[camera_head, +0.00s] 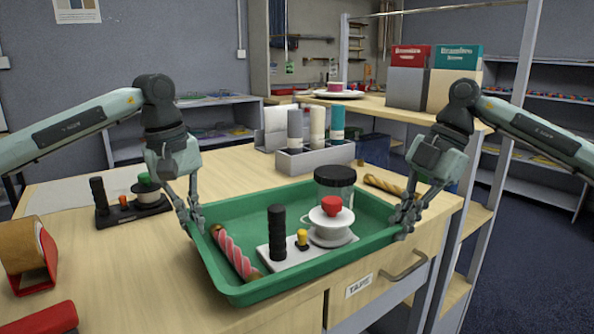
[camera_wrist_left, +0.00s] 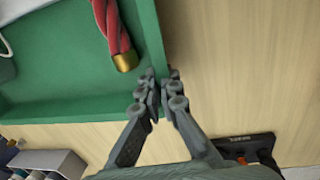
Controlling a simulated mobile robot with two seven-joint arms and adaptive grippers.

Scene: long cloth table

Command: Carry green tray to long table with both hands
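The green tray (camera_head: 235,284) is at the front of a wooden worktop, its front edge reaching over the drawer front. I cannot tell whether it rests or is slightly raised. It holds a red twisted roll, a white base with a black stack and yellow knob, a white spool with a red top, and a dark-lidded jar. My left gripper (camera_head: 191,216) is closed around the left rim; the left wrist view shows its fingers (camera_wrist_left: 160,92) on either side of that rim. My right gripper (camera_head: 404,218) is closed at the right rim. No long cloth table is recognisable.
On the worktop (camera_head: 150,262) stand a black base with pegs (camera_head: 133,212), a grey box of cylinders (camera_head: 315,157), a tape roll (camera_head: 28,255) and a red object (camera_head: 45,318). A gold twisted roll (camera_head: 383,185) lies behind the tray. A shelf unit (camera_head: 490,195) stands right.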

